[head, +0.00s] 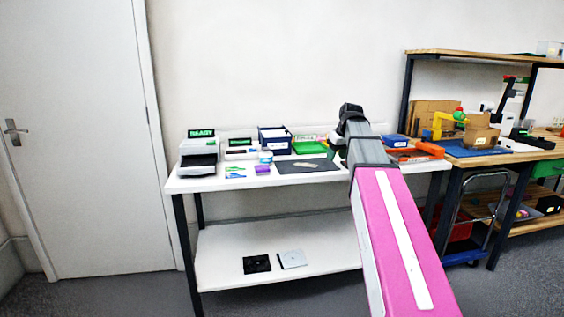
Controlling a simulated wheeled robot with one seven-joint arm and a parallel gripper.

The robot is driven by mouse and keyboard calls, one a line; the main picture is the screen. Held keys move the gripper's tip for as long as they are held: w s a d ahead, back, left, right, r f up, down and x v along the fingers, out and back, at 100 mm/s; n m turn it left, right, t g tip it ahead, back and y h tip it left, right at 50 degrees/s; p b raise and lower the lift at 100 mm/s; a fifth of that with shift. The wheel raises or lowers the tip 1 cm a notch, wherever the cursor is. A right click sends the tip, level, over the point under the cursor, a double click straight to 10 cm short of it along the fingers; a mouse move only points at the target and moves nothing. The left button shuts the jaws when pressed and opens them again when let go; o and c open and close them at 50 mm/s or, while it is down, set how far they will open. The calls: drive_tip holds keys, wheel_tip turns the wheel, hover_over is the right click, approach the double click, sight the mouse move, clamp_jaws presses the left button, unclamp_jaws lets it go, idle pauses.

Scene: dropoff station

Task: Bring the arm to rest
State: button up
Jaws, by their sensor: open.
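My arm rises from the bottom right of the head view, with a pink link, then a grey link, up to a dark joint in front of the wall. The arm passes in front of the right part of a white table (225,183). My gripper cannot be made out; the arm's far end is hidden behind its own links.
On the white table are a device reading READY (198,150), a blue bin (274,141), a green tray (309,147), a dark mat (306,166) and an orange tray (414,153). A cluttered wooden workbench (545,147) stands right. A closed door (75,120) is left.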

drive_tip(key=s+f+m+g, duration=0.1)
drive_tip(key=s+f, duration=0.6)
drive_tip(key=f, duration=0.6)
drive_tip(key=s+a+f+m+g+h, duration=0.1)
drive_tip(key=s+f+m, duration=0.1)
drive_tip(key=s+f, duration=0.6)
drive_tip(key=s+a+f+m+g+h, duration=0.1)
drive_tip(key=s+f, duration=0.6)
drive_tip(key=f, duration=1.1)
drive_tip(key=shift+s+f+m, duration=0.25)
drive_tip(key=shift+s+m, duration=0.1)
drive_tip(key=shift+m, duration=0.15)
